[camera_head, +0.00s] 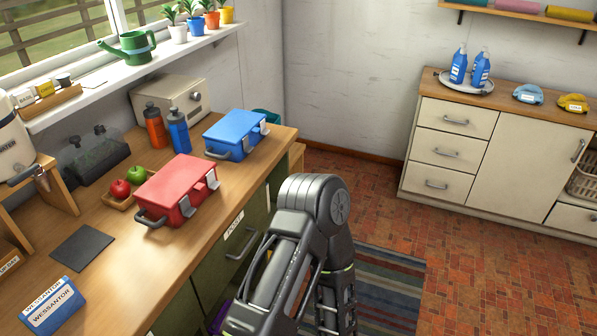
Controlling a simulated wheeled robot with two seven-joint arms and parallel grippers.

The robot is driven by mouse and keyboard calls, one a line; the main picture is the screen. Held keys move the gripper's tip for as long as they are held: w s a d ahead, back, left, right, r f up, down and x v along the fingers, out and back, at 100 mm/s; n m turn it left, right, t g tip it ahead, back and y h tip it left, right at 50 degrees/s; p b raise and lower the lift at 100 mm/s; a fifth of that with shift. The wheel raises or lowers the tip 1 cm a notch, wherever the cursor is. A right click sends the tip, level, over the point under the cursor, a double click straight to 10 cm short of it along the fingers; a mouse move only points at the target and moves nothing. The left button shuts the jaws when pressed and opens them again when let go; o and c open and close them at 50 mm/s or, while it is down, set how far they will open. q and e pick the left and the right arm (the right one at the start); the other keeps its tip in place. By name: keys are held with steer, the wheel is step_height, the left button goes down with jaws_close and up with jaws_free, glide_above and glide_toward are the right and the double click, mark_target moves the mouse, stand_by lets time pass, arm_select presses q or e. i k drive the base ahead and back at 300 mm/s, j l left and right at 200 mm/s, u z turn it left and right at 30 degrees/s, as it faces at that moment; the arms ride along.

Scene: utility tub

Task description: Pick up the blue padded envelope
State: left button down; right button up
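I cannot make out anything that is clearly a padded envelope. A blue pack with white lettered bands (53,304) stands on the wooden counter at the lower left; it looks more like a box or packet. One of my dark grey arms rises from the bottom middle, bends at a round joint, and covers part of the counter front and striped rug. Neither gripper's fingers show. A small purple patch (221,316) shows beside the arm at the bottom edge; I cannot tell what it is.
The counter (118,285) holds a red case (172,190), a blue case (236,131), bottles, apples in a tray and a dark flat mat (82,248). A cream cabinet (495,160) stands at the right.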

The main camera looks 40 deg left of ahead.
mark_target(50, 312)
steer(key=u, duration=3.15)
steer(key=i+j, duration=0.05)
steer(key=j, duration=0.05)
